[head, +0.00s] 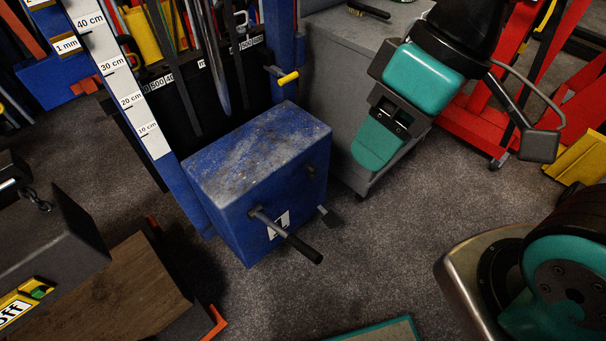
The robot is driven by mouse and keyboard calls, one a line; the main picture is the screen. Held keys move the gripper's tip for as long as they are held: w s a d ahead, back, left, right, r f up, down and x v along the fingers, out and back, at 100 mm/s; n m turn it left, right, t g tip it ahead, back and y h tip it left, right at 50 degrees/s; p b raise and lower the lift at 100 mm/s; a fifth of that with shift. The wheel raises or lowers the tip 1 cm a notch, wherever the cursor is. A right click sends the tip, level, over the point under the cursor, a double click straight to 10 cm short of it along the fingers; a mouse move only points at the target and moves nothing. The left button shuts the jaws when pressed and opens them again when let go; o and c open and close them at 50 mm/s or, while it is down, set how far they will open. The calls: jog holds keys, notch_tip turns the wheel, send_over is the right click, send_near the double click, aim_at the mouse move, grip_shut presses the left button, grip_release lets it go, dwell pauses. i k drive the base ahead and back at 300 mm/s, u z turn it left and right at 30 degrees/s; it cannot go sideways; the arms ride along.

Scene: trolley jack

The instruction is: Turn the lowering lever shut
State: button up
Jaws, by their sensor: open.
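A blue jack body (255,165) with a worn top stands at the middle of the head view. A lever with a yellow tip (288,78) sticks out from the blue post behind it. A second lever with a black grip (300,246) sticks out from the front face, beside a small dark pedal (331,217). I cannot tell for sure which is the lowering lever. My gripper (392,118), teal and black, is at the upper right, open, apart from both levers. Its fingertips are not clearly seen.
A grey cabinet (340,75) stands behind my gripper, with a brush (368,10) on top. A red frame (480,115) is at the right. A white centimetre scale (122,85) rises at the left. A wooden block (125,285) lies front left. Carpet in front is mostly clear.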

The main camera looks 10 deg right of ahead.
aim_at(312, 170)
jog(key=z, duration=0.4)
jog(key=k, duration=0.5)
jog(key=z, duration=0.95)
jog(key=k, duration=0.8)
jog(key=z, duration=0.3)
jog(key=i, duration=1.15)
jog(key=u, duration=0.9)
jog(key=i, duration=0.45)
jog(key=u, duration=0.1)
